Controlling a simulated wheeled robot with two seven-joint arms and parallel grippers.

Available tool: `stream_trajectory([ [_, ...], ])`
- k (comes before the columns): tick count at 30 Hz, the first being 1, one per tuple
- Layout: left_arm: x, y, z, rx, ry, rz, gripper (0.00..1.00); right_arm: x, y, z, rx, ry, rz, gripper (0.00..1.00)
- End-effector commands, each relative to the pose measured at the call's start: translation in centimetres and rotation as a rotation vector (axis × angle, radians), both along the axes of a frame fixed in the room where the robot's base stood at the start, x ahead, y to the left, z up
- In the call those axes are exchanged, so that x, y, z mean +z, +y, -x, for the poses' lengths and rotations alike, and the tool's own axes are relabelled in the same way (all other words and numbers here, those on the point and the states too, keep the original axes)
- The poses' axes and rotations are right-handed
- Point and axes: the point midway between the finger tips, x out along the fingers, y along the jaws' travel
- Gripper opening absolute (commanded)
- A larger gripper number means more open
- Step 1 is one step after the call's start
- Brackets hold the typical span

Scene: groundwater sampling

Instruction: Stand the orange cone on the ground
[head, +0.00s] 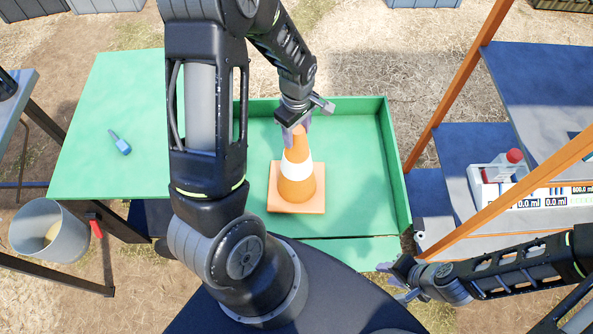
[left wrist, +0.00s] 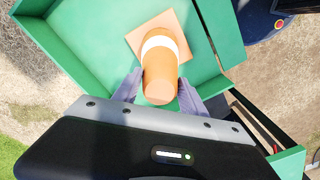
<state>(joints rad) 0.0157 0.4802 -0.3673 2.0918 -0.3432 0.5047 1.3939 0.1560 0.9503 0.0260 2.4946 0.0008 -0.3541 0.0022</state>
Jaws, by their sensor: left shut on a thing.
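The orange cone (head: 297,181) with a white band and square base is upright over the floor of the green open-topped bin (head: 358,150). I cannot tell whether its base touches that floor. My left gripper (head: 294,125) is shut on the cone's top from above. In the left wrist view the cone (left wrist: 160,75) sits between the two fingers of my left gripper (left wrist: 158,96). My right gripper (head: 398,280) is empty, its fingers apart, near the bin's front right corner. The dry, straw-strewn ground (head: 372,62) shows behind the bin.
A green tabletop (head: 85,135) with a small blue tool (head: 120,143) adjoins the bin on the left. A grey bucket (head: 48,232) is below it. An orange-framed blue shelf (head: 455,150) with sampling gear stands right. Open ground lies behind the bin.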

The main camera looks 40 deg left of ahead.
Motion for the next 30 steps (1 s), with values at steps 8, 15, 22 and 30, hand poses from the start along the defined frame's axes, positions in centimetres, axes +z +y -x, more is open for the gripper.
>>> stream_trajectory([
  [8,2.8,0.0,0.0,0.000,-0.001,0.000,0.07,2.0,-0.1,0.2,-0.002,0.007,0.005,0.34],
  [15,4.9,0.0,-0.1,0.000,-0.002,0.000,0.07,3.4,-0.2,0.4,-0.004,0.014,0.009,0.34],
  [22,6.8,0.0,-0.1,0.000,-0.001,0.000,0.07,4.7,-0.3,0.6,-0.005,0.019,0.013,0.34],
  [30,9.0,0.0,-0.1,-0.001,-0.001,0.000,0.07,6.4,-0.4,0.8,-0.007,0.026,0.017,0.34],
])
